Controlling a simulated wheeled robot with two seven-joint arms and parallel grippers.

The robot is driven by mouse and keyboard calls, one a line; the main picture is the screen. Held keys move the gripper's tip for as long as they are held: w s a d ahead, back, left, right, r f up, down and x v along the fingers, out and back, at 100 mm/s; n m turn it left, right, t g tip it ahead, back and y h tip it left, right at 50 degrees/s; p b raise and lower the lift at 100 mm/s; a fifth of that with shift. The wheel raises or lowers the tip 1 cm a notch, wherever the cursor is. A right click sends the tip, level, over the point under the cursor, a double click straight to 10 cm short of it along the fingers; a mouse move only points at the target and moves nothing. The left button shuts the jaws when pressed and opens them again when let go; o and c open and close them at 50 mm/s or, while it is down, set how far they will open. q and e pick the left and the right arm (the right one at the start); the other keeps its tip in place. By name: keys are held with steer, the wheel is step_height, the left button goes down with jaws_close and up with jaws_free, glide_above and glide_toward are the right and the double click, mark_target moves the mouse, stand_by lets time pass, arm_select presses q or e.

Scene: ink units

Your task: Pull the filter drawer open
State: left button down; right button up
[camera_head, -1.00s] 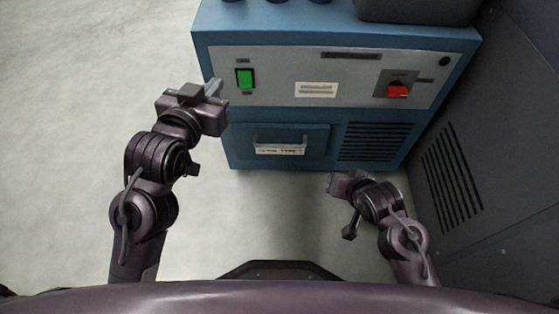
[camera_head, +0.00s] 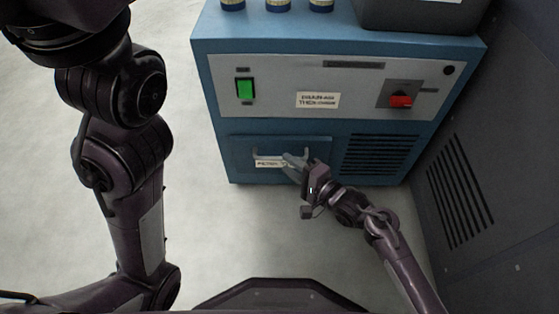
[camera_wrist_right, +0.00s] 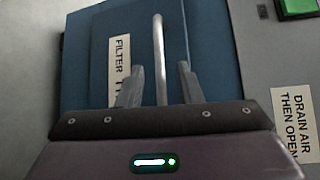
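The filter drawer (camera_head: 240,145) is a blue panel low on the front of the blue cabinet and looks flush with it. Its grey bar handle (camera_head: 268,155) is partly hidden by my right gripper (camera_head: 294,165) in the head view. In the right wrist view the gripper (camera_wrist_right: 160,85) is open, with one finger on each side of the handle (camera_wrist_right: 160,50) and a gap to both. The drawer's white filter label (camera_wrist_right: 119,70) shows beside the left finger. My left arm rises at the left of the head view, and its gripper is out of frame.
Above the drawer, the grey control panel (camera_head: 280,80) carries a green switch (camera_head: 245,89) and a red knob (camera_head: 401,101). A vent grille (camera_head: 374,154) is right of the drawer. A dark cabinet (camera_head: 470,190) stands close on the right. The floor in front is clear.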

mark_target(280, 159)
steer(key=b+x, duration=0.2)
steer(key=x, duration=0.1)
steer(key=shift+w+a+f, duration=0.25)
steer(key=shift+w+a+r, duration=0.1)
steer(key=shift+w+a, duration=0.15)
steer(key=shift+a, duration=0.05)
steer(key=shift+c, duration=0.3)
jaws_close()
